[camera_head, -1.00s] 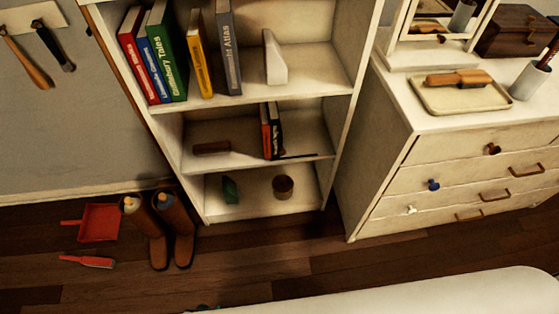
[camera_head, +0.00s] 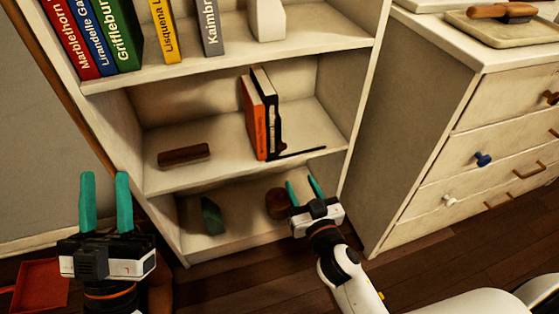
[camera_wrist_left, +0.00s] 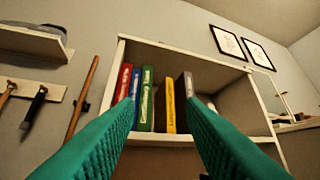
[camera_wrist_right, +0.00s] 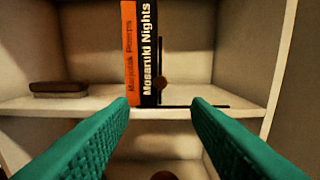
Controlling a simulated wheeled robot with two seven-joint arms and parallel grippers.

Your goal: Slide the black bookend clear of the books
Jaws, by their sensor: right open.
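The black bookend (camera_head: 300,153) stands on the middle shelf against the right side of two upright books, its thin base plate reaching right. The books are an orange one (camera_head: 254,120) and a black one (camera_head: 268,105). In the right wrist view the bookend's base (camera_wrist_right: 205,106) lies along the shelf edge beside the black book (camera_wrist_right: 149,50). My right gripper (camera_head: 303,190) is open and empty, in front of and below the bookend. My left gripper (camera_head: 105,203) is open and empty, left of the bookcase, with upright fingers; its wrist view faces the upper shelf.
A brown box-like object (camera_head: 183,156) lies left on the middle shelf (camera_head: 215,167). A green object (camera_head: 212,217) and a round brown one (camera_head: 278,203) are on the bottom shelf. The dresser (camera_head: 410,130) stands right. The middle shelf is clear right of the bookend.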

